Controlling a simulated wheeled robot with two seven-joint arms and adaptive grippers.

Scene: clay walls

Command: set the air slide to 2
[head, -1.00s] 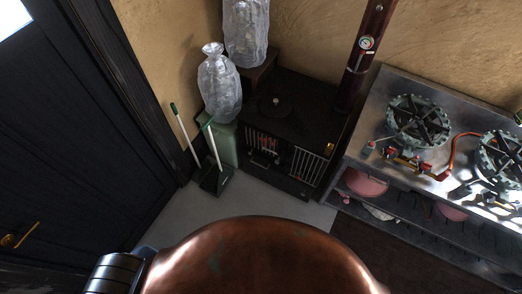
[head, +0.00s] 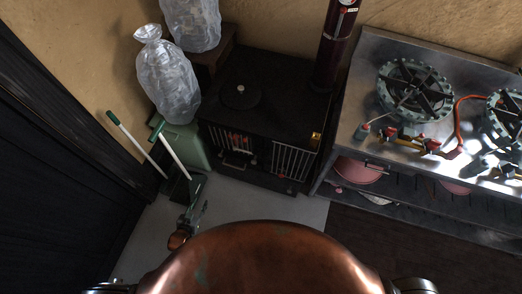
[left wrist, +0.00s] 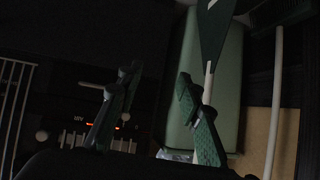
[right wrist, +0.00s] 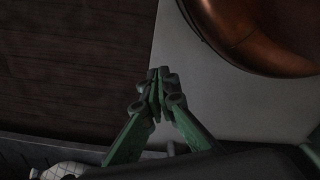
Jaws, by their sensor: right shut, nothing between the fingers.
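The black stove (head: 262,105) stands against the back wall, with barred openings and small fittings on its front. The air slide cannot be made out in the head view. In the left wrist view the dark stove front (left wrist: 65,115) shows small lettering, a thin orange-red line, pale marks and light knobs; which part is the slide is unclear. My left gripper (head: 195,203) is low in front of the dustpan and stove's left side; its fingers (left wrist: 155,95) are apart and empty. My right gripper (right wrist: 158,82) is shut and empty above the floor.
A green box (head: 185,147) with a wrapped bag (head: 167,82) stands left of the stove. White-handled tools (head: 172,150) lean near it, close to my left gripper. A metal bench (head: 355,115) with burners stands right. Grey floor (head: 250,205) lies before the stove.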

